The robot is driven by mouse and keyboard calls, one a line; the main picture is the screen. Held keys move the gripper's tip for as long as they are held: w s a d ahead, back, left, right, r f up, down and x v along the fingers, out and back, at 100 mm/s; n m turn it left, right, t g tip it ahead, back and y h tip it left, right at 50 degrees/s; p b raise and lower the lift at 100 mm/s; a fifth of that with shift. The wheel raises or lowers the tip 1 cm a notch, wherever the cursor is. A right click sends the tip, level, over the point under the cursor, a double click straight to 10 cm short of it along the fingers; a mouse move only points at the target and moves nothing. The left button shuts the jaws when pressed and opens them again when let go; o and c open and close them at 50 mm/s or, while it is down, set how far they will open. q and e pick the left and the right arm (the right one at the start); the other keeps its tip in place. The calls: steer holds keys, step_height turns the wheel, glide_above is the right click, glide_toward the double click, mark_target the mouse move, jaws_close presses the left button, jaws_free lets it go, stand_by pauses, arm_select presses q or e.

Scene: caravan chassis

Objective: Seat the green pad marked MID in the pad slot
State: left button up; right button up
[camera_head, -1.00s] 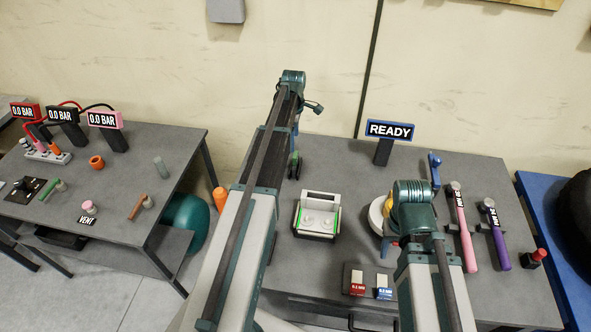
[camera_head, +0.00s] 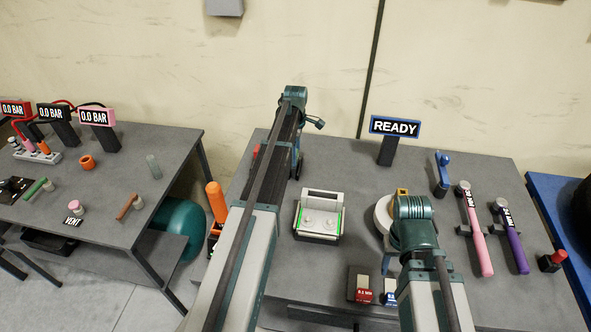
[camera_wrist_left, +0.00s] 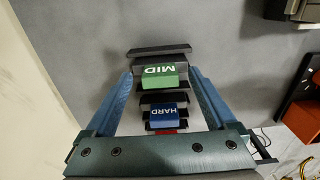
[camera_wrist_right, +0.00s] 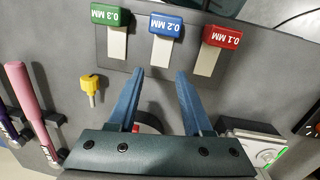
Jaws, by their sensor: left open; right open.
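The green pad marked MID (camera_wrist_left: 160,77) stands in a dark holder in the left wrist view, with a blue pad marked HARD (camera_wrist_left: 167,115) and part of a red pad (camera_wrist_left: 166,131) below it. My left gripper (camera_wrist_left: 160,75) is open, its blue fingers on either side of the green pad; I cannot tell whether they touch it. In the head view my left arm hides the pads. A pale fixture with green edges and two round spots (camera_head: 321,221) sits on the bench; I cannot tell whether it has the pad slot. My right gripper (camera_wrist_right: 160,74) is open and empty.
A block with green, blue and red gauge tags (camera_wrist_right: 163,25) lies beyond my right fingertips, near a yellow knob (camera_wrist_right: 92,83). A READY sign (camera_head: 395,127) stands at the back. Pink (camera_head: 474,230) and purple (camera_head: 512,235) tools lie at right.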

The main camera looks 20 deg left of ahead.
arm_select(q)
steer(key=shift+f, duration=0.55)
steer(key=shift+r, duration=0.1)
steer(key=shift+c, duration=0.3)
jaws_close()
